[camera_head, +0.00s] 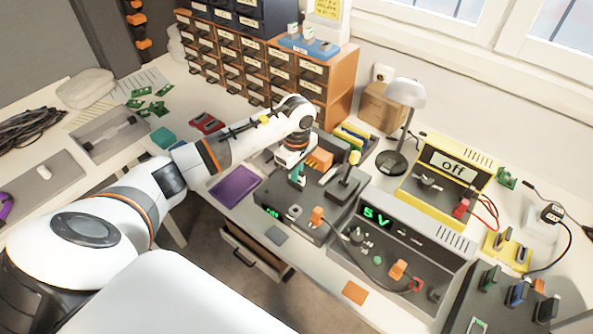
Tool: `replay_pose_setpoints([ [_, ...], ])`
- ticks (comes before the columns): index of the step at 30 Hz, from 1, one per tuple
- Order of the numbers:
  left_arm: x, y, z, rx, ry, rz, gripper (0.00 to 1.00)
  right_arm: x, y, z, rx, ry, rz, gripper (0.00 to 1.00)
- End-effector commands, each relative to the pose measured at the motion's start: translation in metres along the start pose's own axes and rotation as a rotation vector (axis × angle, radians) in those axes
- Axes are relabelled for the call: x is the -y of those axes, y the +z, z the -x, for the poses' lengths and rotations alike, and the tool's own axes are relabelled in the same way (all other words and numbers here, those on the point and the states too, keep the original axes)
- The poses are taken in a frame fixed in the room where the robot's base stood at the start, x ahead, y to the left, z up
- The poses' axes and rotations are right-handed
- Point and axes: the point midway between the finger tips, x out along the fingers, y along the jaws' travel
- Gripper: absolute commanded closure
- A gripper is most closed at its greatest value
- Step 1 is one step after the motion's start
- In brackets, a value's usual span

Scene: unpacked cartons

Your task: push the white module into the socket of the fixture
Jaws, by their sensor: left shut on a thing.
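My left gripper (298,178) reaches in from the left and points down over the dark fixture (325,222) at the middle of the bench. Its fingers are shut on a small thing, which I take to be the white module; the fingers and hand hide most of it. I cannot tell whether it touches the socket, which is not clear at this size. The fixture has a green lit display at its left front, a small pale part (295,211) and an orange part (317,216) on top. My right gripper is not in view.
A grey power supply (440,245) reading 5 V stands right of the fixture. Drawer cabinets (300,75) stand at the back. A purple pad (235,187) lies left of the fixture.

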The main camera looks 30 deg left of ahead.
Motion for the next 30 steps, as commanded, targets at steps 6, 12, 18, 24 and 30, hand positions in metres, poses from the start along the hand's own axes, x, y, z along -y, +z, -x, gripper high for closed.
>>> replay_pose_setpoints([
  [6,0.0004,0.0010,-0.0003,0.002,-0.001,0.000,1.00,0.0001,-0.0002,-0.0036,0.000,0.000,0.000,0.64],
  [12,0.0002,0.0004,0.0004,0.000,0.000,0.000,1.00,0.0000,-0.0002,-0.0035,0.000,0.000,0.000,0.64],
  [18,0.0001,0.0003,-0.0004,0.000,0.000,0.000,1.00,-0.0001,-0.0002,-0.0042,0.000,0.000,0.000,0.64],
  [24,0.0002,0.0003,-0.0037,0.000,0.000,0.000,1.00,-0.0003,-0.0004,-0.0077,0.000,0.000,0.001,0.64],
  [30,0.0002,0.0003,-0.0046,0.000,0.000,0.000,1.00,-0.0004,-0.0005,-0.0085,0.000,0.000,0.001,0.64],
])
